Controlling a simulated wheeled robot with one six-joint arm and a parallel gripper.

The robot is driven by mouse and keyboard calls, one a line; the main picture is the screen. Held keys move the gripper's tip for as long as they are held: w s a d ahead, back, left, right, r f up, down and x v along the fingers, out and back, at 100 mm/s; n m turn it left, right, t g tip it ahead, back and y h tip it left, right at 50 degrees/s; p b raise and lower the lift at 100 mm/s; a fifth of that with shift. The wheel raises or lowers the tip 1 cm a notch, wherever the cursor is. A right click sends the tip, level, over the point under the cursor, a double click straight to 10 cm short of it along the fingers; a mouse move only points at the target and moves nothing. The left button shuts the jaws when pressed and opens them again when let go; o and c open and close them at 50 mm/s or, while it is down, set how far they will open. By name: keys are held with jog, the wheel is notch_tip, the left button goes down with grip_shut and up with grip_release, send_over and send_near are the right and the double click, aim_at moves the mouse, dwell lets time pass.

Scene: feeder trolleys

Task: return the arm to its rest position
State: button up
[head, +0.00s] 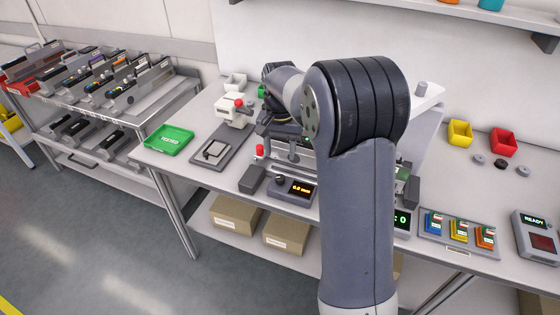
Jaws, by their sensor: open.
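My arm rises from the bottom of the head view, bends at a large dark ribbed elbow, and reaches back left over the workbench (205,95). Its wrist is at the far end, above the middle of the bench. My gripper (287,135) shows only in part as a dark shape below the wrist, close to a grey fixture (290,155). I see nothing held in it. The fingertips are small and partly lost against the fixture, and I cannot tell if they touch it. The elbow and upper arm hide part of the bench behind them.
A green tray (169,140), white press with red knob (235,111), dark plate (218,150) and orange-lit display (292,189) surround the arm. A rack of colored modules (459,231), tester (537,235) and yellow (460,134) and red bins (503,142) are right. A loaded trolley (125,118) stands left.

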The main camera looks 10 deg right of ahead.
aim_at(280, 178)
jog(key=shift+r, duration=0.3)
notch_tip(280, 178, down, 11)
jog(key=shift+r+p, duration=0.15)
jog(key=shift+p, duration=0.4)
dwell(0.5)
